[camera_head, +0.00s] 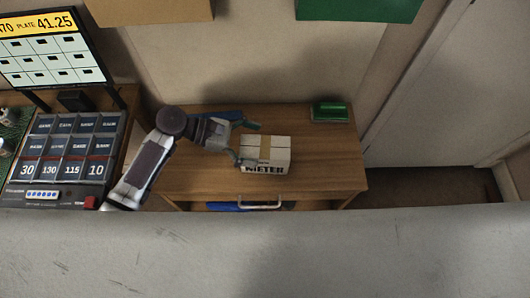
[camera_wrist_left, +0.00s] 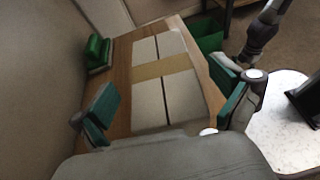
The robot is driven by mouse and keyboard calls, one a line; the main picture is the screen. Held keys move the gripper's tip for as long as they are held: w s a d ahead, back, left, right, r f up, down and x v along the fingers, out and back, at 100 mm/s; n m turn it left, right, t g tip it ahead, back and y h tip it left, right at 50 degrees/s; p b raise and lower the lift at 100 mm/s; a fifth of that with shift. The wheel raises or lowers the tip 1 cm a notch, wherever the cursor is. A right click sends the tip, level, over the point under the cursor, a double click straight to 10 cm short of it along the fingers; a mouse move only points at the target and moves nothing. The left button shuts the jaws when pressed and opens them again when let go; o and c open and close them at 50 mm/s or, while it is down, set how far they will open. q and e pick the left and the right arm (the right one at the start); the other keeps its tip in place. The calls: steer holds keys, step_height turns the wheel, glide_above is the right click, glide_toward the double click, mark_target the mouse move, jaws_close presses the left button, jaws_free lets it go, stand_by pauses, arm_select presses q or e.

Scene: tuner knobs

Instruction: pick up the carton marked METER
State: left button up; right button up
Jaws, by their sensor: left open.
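The carton marked METER (camera_head: 265,152) is a pale box with a tan tape strip across its top and dark lettering on its near side. It stands on the wooden table (camera_head: 335,160). My left gripper (camera_head: 249,145) is open at the carton's left side, with green-padded fingertips toward its far and near left corners. In the left wrist view the carton (camera_wrist_left: 165,75) lies ahead, between the two spread fingers (camera_wrist_left: 167,103). Whether either finger touches it, I cannot tell. My right gripper is not in view.
A green object (camera_head: 330,111) sits at the table's back right. A blue item (camera_head: 222,115) is partly hidden behind my left gripper. A panel of numbered blocks (camera_head: 70,150) and a display (camera_head: 50,50) stand left. The table right of the carton is clear.

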mark_target(263, 146)
arm_select(q)
steer(key=x, duration=0.3)
steer(key=c, duration=1.2)
steer(key=shift+r, duration=0.1)
